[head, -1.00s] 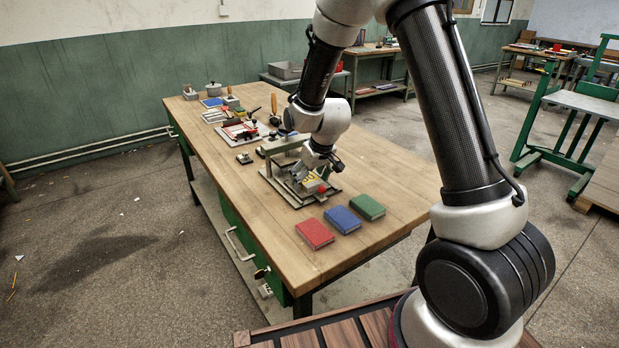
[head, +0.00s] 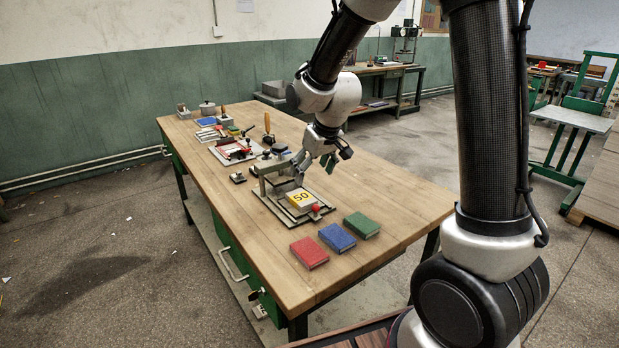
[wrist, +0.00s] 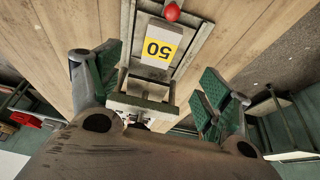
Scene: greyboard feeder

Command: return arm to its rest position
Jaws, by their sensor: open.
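My gripper (head: 316,163) is open and empty, just above the right rear side of the metal feeder (head: 270,204) on the wooden bench. In the wrist view my gripper (wrist: 158,85) has its green-padded fingers spread wide, with the feeder (wrist: 209,45) between and beyond them. A block with a yellow label reading 50 (head: 300,198) lies in the feeder, apart from the fingers. The labelled block also shows in the wrist view (wrist: 160,46). A red knob (head: 316,209) is at the feeder's front end.
Red (head: 309,252), blue (head: 337,237) and green (head: 361,225) books lie on the wooden bench (head: 400,205) in front of the feeder. A red-and-white fixture (head: 235,150) and several tools stand farther back. The bench's right side is clear.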

